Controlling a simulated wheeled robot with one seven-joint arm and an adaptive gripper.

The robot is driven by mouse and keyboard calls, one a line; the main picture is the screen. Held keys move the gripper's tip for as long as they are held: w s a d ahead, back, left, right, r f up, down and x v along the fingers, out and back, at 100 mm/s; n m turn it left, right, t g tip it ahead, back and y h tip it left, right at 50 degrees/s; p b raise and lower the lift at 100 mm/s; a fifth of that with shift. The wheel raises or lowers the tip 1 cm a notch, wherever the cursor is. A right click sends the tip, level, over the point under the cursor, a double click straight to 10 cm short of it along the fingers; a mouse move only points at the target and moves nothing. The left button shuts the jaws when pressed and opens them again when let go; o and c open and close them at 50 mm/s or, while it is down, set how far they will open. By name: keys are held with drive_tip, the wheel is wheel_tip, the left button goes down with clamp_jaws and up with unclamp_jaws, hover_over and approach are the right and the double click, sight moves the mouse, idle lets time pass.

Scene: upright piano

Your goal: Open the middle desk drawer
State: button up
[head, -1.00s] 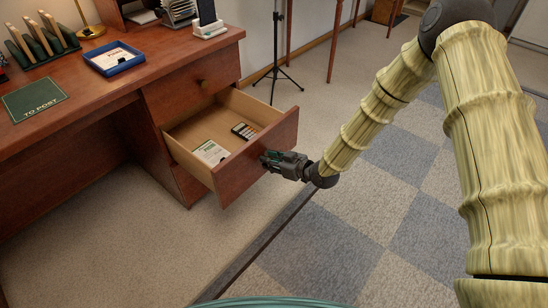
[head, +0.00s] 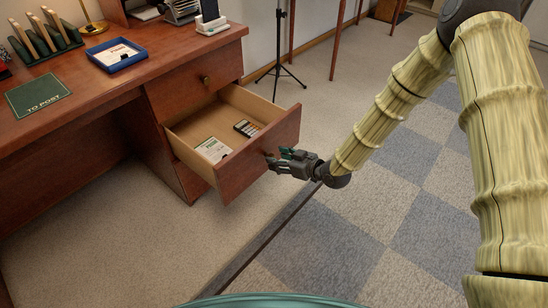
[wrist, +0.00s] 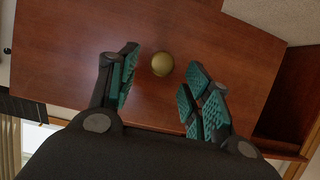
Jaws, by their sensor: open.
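The middle desk drawer (head: 262,160) is pulled well out of the desk, and its open inside shows a paper packet and a dark calculator-like object. In the wrist view its reddish-brown front (wrist: 90,40) fills most of the picture, with a round brass knob (wrist: 161,64) near the centre. My gripper (head: 277,158) is just in front of the drawer front in the head view. In the wrist view my gripper (wrist: 160,88) is open, its green-padded fingers on either side of the knob, which lies a little beyond the tips with clear gaps.
The desk top (head: 130,90) holds a blue tray (head: 113,55), a green mat (head: 38,92) and a rack. A black tripod stand (head: 281,70) stands behind. Carpet to the right is open.

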drive_tip(key=v, duration=0.9)
drive_tip(key=s+d+f+m+g+h, duration=0.2)
drive_tip(key=s+d+f+m+h, duration=0.15)
drive_tip(key=s+f, duration=0.5)
drive_tip(key=s+d+f+m+g+h, duration=0.1)
drive_tip(key=s+d+f+m+h, duration=0.2)
drive_tip(key=s+f, duration=0.55)
drive_tip(key=s+d+f+m+g+h, duration=0.25)
drive_tip(key=s+d, duration=0.25)
drive_tip(key=s, duration=0.6)
drive_tip(key=s+d+f+m+g+h, duration=0.25)
drive_tip(key=s+d, duration=0.35)
drive_tip(key=s, duration=0.4)
wheel_tip(320, 180, up, 29)
drive_tip(key=p, duration=2.8)
drive_tip(key=shift+n+y+p, duration=0.3)
drive_tip(key=shift+n+y, duration=0.05)
